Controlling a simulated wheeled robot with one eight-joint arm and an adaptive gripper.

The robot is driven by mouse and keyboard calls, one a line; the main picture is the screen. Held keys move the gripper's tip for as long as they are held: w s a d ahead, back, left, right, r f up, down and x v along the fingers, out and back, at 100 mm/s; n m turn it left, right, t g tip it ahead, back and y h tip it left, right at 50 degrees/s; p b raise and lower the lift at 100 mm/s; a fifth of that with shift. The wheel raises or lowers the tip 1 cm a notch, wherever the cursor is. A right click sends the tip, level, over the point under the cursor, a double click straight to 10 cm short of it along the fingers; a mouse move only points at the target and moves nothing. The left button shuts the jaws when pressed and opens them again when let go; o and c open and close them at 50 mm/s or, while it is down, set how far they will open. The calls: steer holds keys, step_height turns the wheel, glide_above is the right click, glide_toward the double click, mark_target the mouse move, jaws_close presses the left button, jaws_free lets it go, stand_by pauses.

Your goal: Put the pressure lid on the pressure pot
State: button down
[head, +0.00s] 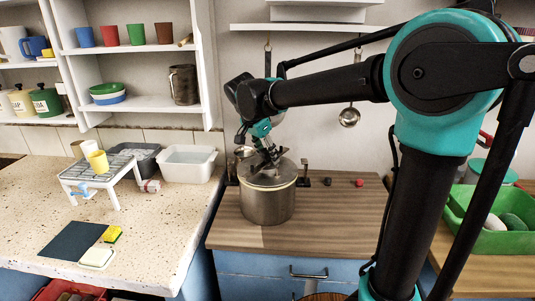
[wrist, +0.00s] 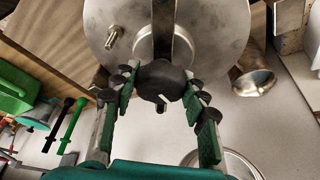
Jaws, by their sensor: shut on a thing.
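The steel pressure pot (head: 267,206) stands upright on the wooden worktop. The round grey pressure lid (head: 287,176) is level over its mouth; I cannot tell whether it rests on the rim or is slightly above it. My gripper (head: 270,158) is above the lid, reaching down from the arm. In the wrist view the lid (wrist: 210,28) fills the top, with a metal bar and a small valve pin on it. My gripper (wrist: 160,88) is shut on the lid's black knob (wrist: 160,78). The pot is mostly hidden there.
Small dark and red items (head: 359,182) lie right of the pot. A white tub (head: 188,165) and a wire rack (head: 95,172) stand on the speckled counter at left. A green basin (head: 485,232) is at right. A ladle (head: 349,117) hangs behind.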

stand_by(0.4)
steer(key=c, duration=0.7)
jaws_free()
steer(key=shift+c, duration=0.2)
steer(key=shift+f, duration=0.1)
steer(key=o, duration=0.5)
steer(key=shift+c, duration=0.2)
steer(key=shift+r, duration=3.55)
steer(key=shift+s, duration=0.15)
